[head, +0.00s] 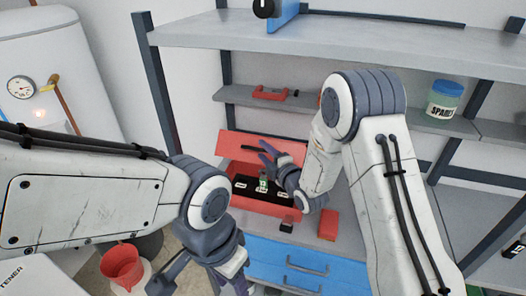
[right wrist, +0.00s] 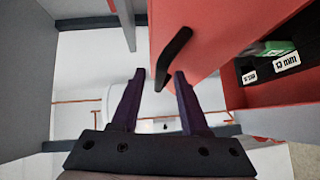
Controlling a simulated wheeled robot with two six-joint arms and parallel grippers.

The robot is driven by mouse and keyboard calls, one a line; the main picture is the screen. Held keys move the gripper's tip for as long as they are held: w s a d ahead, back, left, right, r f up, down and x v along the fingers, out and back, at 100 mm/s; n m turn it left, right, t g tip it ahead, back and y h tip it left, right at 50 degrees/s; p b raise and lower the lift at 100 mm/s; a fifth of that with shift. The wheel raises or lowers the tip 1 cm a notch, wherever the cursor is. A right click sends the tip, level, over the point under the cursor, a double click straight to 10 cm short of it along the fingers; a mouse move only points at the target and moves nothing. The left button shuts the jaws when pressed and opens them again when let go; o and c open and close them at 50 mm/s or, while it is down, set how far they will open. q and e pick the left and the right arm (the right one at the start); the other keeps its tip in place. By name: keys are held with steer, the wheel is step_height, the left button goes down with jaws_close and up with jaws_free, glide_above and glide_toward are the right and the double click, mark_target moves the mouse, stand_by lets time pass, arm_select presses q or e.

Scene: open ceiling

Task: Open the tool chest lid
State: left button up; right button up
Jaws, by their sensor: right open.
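The red tool chest (head: 240,203) sits on the workbench in the middle of the head view. Its red lid (head: 232,143) stands raised at the back, with the inside showing. The lid (right wrist: 203,40) also fills the upper middle of the right wrist view. Its black handle (right wrist: 176,52) has one end between the fingertips in the picture; I cannot tell whether they touch. My right gripper (head: 266,158) is open at the lid; its two purple fingers (right wrist: 159,76) are apart. My left gripper (head: 205,283) is low in the head view, away from the chest and partly cut off.
Inside the chest are white-labelled compartments and a green item (head: 263,184). A red box (head: 328,225) and a small black item (head: 287,227) stand beside it. A shelf above holds a red tool (head: 270,93) and a jar (head: 444,99).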

steer(key=shift+c, duration=0.3)
jaws_close()
stand_by(1.1)
